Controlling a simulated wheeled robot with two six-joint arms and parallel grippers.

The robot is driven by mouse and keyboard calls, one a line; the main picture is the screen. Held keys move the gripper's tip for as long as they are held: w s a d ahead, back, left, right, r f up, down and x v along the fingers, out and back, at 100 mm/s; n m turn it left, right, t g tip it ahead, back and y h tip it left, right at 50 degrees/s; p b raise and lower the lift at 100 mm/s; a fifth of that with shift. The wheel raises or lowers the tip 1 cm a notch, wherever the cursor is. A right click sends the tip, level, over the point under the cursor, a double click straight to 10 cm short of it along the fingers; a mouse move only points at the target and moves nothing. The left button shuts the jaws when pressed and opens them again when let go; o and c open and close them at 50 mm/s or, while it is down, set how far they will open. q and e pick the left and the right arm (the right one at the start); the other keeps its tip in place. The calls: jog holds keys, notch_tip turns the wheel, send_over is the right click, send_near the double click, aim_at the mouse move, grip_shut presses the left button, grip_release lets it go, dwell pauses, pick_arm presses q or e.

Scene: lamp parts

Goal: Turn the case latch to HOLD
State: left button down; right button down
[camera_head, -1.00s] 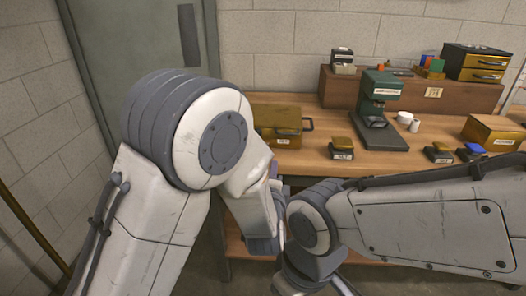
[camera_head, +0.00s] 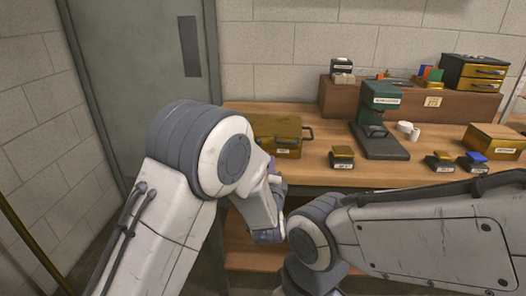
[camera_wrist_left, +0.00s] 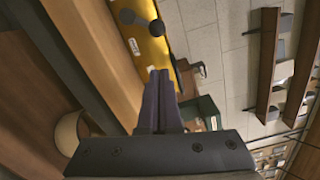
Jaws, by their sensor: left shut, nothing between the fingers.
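The ochre case (camera_head: 290,128) sits at the left end of the bench, with a dark handle (camera_head: 308,133) on its right side and a label on its front. In the left wrist view a yellow-ochre body with a white label, apparently the case (camera_wrist_left: 153,58), lies just beyond the fingers. A dark rod with a round knob (camera_wrist_left: 158,28) stands out from it; I cannot tell whether this is the latch or its setting. My left gripper (camera_wrist_left: 160,75) is shut and empty, its tips close to the case; contact is unclear. In the head view its purple fingers are mostly hidden behind my arm.
A green press (camera_head: 383,115) stands mid-bench. Small labelled boxes (camera_head: 342,157) lie in front, and another ochre box (camera_head: 492,140) is at the right. A wooden riser (camera_head: 350,98) runs along the back. My right forearm crosses the lower right.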

pick_arm(q)
jog(key=w, duration=0.3)
jog(key=shift+w, duration=0.4)
jog(key=shift+w+a+r, duration=0.25)
jog(key=shift+w+a, duration=0.6)
jog(key=shift+w, duration=0.05)
jog(key=shift+w+a+r, duration=0.1)
jog(key=shift+w+a, duration=0.25)
jog(key=shift+w, duration=0.15)
jog(key=shift+d, duration=0.1)
